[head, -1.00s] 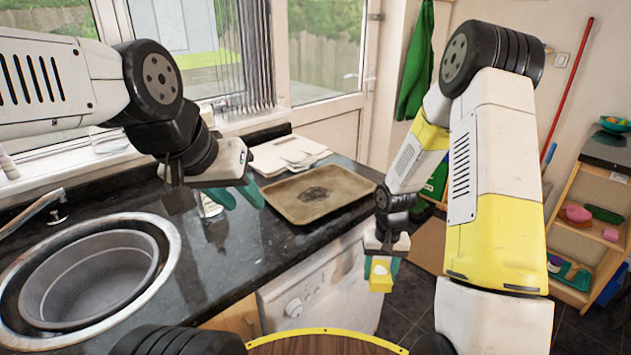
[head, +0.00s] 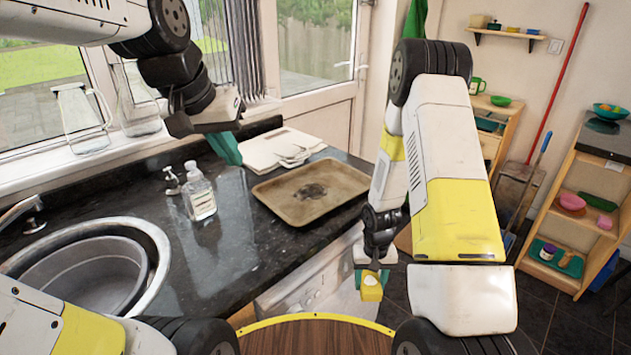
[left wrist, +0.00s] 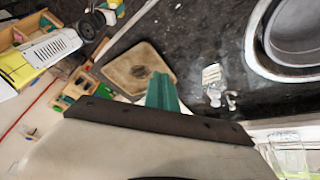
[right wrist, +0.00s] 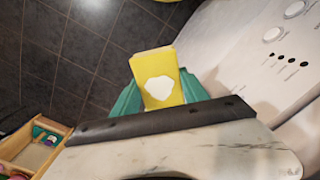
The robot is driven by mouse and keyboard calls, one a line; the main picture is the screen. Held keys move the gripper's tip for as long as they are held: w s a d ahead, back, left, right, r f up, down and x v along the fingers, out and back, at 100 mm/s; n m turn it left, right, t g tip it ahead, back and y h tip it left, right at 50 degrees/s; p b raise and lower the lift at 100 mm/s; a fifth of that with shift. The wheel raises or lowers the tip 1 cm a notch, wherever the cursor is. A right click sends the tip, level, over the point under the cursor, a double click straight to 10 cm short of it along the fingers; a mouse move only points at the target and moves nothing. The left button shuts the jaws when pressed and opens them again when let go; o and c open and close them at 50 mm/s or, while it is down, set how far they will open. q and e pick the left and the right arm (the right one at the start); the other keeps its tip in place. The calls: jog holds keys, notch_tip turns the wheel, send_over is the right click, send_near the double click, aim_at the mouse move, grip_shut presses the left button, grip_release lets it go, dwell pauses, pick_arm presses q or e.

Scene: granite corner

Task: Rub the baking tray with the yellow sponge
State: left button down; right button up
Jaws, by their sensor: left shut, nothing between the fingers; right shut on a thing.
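The baking tray (head: 285,203) lies flat on the dark counter, brown with a dark stain in its middle. It also shows in the left wrist view (left wrist: 120,72). The yellow sponge (right wrist: 170,66) has a white patch on its face. My right gripper (head: 369,280) is shut on the sponge and holds it in front of the counter's front edge, below the counter top and apart from the tray. My left gripper (head: 226,148) is shut and empty, above the counter to the left of the tray.
A soap bottle (head: 200,192) stands left of the tray. White boards (head: 283,150) lie behind the tray. The sink (head: 125,228) is at the left. A white appliance (head: 312,284) stands under the counter near my right gripper. Shelves (head: 573,205) stand at the far right.

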pick_arm(q)
jog(key=w+g, duration=0.1)
jog(key=w, duration=0.8)
jog(key=m+g+y, duration=0.2)
jog(key=g, duration=0.2)
send_over(266, 187)
notch_tip(266, 187, down, 18)
jog(key=shift+f, duration=2.25)
jog(key=shift+f, duration=0.6)
notch_tip(266, 187, up, 6)
